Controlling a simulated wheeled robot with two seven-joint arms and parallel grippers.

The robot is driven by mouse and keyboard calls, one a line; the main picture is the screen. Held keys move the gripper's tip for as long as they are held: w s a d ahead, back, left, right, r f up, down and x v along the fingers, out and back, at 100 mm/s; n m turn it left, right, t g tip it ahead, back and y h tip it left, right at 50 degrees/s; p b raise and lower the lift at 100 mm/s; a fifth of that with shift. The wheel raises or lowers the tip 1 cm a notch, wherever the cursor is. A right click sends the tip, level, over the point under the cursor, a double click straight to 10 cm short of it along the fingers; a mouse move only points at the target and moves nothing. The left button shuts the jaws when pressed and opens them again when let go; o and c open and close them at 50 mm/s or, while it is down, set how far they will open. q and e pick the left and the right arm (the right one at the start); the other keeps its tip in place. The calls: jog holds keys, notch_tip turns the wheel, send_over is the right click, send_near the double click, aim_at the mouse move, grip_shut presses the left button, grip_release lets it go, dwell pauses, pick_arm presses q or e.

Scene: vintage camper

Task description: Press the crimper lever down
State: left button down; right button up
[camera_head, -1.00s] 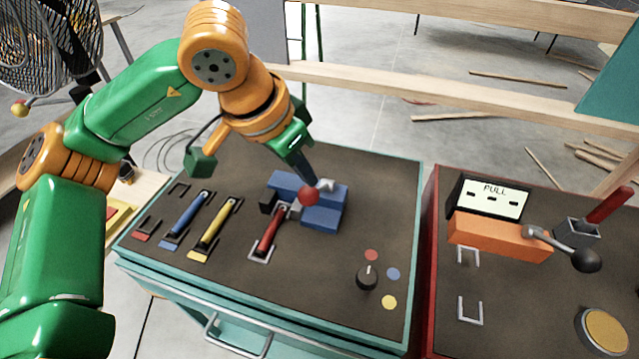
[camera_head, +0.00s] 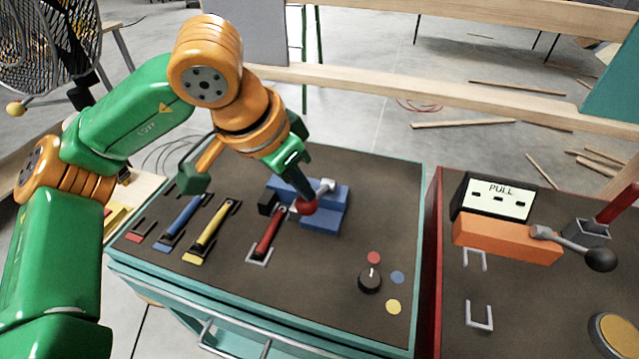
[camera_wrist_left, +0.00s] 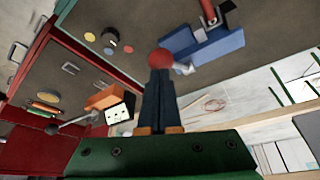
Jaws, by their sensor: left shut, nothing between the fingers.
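The crimper (camera_head: 330,219) is a blue block on the dark top of the teal cabinet. Its short metal lever (camera_head: 325,188) ends in a red ball knob (camera_head: 306,206) and reaches toward the front left. My left gripper (camera_head: 303,197) is shut and empty, pointing down with its fingertips at the knob, on its upper side. In the left wrist view the red knob (camera_wrist_left: 160,58) sits right at the ends of the shut fingers (camera_wrist_left: 158,74); they look to be touching. The fingers hide part of the knob and lever. My right gripper is out of view.
Red (camera_head: 269,232), yellow (camera_head: 212,226) and blue (camera_head: 184,215) handles lie left of the crimper. A black dial (camera_head: 370,280) and coloured dots are at front right. A red cabinet with an orange block (camera_head: 505,240) and ball-ended lever stands to the right.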

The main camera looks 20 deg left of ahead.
pick_arm(q)
jog(key=shift+f, duration=0.15)
jog(key=shift+s+f+b, duration=0.55)
jog(key=shift+f+b, duration=0.2)
jog(key=shift+b, duration=0.3)
jog(key=shift+s+f+b, duration=0.2)
jog(key=shift+f+b, duration=0.25)
jog(key=shift+b, duration=0.05)
jog(key=shift+s+f+b, duration=0.2)
jog(key=shift+f+b, duration=0.25)
jog(key=shift+b, duration=0.05)
jog(key=shift+s+f+b, duration=0.3)
jog(key=shift+f+b, duration=0.65)
jog(key=shift+b, duration=0.05)
jog(key=shift+f, duration=0.15)
